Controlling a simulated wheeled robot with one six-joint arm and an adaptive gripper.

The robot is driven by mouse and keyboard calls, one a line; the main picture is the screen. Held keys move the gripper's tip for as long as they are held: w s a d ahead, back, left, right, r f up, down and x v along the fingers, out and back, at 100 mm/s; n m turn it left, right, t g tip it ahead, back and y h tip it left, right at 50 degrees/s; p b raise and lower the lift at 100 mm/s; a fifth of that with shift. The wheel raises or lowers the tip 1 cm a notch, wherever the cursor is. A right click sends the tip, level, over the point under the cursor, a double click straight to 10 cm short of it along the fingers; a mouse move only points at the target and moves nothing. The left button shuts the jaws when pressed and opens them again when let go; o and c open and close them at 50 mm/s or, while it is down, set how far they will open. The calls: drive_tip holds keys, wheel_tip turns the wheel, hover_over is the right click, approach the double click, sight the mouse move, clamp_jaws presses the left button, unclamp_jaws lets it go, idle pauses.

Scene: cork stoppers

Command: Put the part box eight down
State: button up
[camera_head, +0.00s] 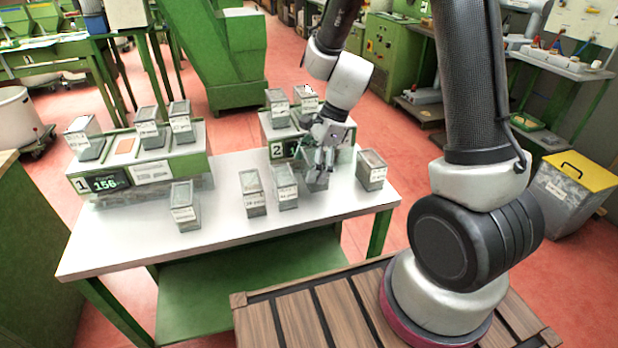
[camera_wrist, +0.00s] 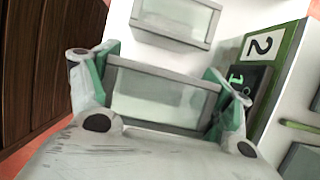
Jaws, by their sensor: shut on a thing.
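My gripper (camera_head: 320,165) is over the right part of the white table, shut on a small grey box with a clear lid, taken to be the part box (camera_head: 316,183). The wrist view shows this box (camera_wrist: 160,97) level between my two fingers (camera_wrist: 158,82), gripped at its short ends. Its label is hidden, so I cannot read its number. I cannot tell whether its bottom touches the table. A similar box (camera_head: 285,188) stands just left of it, apart from it; it also shows in the wrist view (camera_wrist: 176,18).
Station 2 (camera_head: 277,152) stands behind my gripper with boxes on top. Station 1 (camera_head: 135,172), its display reading 156, is at the left. Other boxes stand on the table (camera_head: 230,217): one at the right (camera_head: 371,170), one left of centre (camera_head: 252,194), one farther left (camera_head: 184,206).

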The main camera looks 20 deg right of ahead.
drive_tip(key=shift+f, duration=1.95)
drive_tip(key=o, duration=1.4)
drive_tip(key=shift+f, duration=0.15)
drive_tip(key=v, duration=1.2)
drive_tip(key=s+d+r+n+t+h, duration=0.1)
drive_tip(key=s+d+r+n, duration=0.3)
drive_tip(key=s+r+n, duration=0.1)
drive_tip(key=s+d+r+n+t+h, duration=0.1)
drive_tip(key=s+d+r+n+h, duration=0.1)
drive_tip(key=s+d+r+n, duration=0.2)
drive_tip(key=s+d+r+n+t+h, duration=0.1)
drive_tip(key=s+d+r+n, duration=0.3)
drive_tip(key=s+n, duration=0.5)
drive_tip(key=shift+s+r+t, duration=0.3)
drive_tip(key=shift+r, duration=0.3)
drive_tip(key=shift+s+r+t, duration=0.25)
drive_tip(key=shift+r+t, duration=0.05)
drive_tip(key=shift+r, duration=0.3)
